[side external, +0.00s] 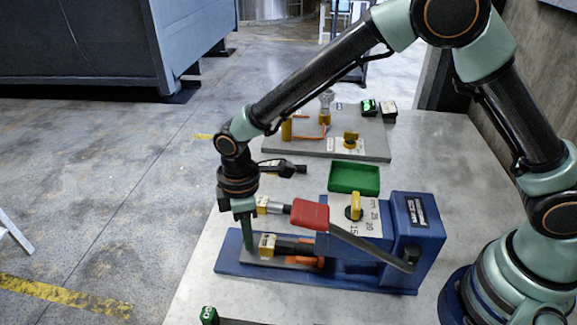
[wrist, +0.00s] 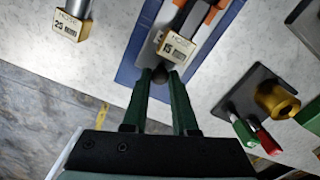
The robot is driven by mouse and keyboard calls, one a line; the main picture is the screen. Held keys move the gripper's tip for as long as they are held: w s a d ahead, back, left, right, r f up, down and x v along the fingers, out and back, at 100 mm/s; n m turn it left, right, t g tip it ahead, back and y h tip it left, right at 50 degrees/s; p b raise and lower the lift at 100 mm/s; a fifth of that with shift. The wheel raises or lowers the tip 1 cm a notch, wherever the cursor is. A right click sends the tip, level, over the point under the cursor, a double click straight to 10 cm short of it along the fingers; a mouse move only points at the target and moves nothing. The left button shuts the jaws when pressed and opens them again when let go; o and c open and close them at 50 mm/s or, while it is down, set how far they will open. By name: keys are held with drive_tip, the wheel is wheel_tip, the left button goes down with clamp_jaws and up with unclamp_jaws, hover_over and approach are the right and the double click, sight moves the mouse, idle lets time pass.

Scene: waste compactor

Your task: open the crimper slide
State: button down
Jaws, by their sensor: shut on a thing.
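The blue crimper (side external: 408,222) stands on the bench, with a long blue base (side external: 232,262) reaching left. A brass-coloured block marked 15 mm (side external: 266,246) sits low over this base, with dark and orange parts behind it. It also shows in the wrist view (wrist: 172,46). A dark round knob (wrist: 160,73) lies just below the block in that view. My gripper (side external: 248,244) reaches down at the left end of the base. In the wrist view its green fingers (wrist: 160,84) are shut on the knob. The fingers hide the knob in the side view.
A green tray (side external: 354,178) and a grey fixture plate (side external: 372,145) are farther back.

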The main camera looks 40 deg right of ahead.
drive_tip(key=shift+w+a, duration=1.25)
drive_tip(key=c, duration=0.7)
unclamp_jaws()
wheel_tip(320, 180, up, 12)
drive_tip(key=shift+r, duration=0.1)
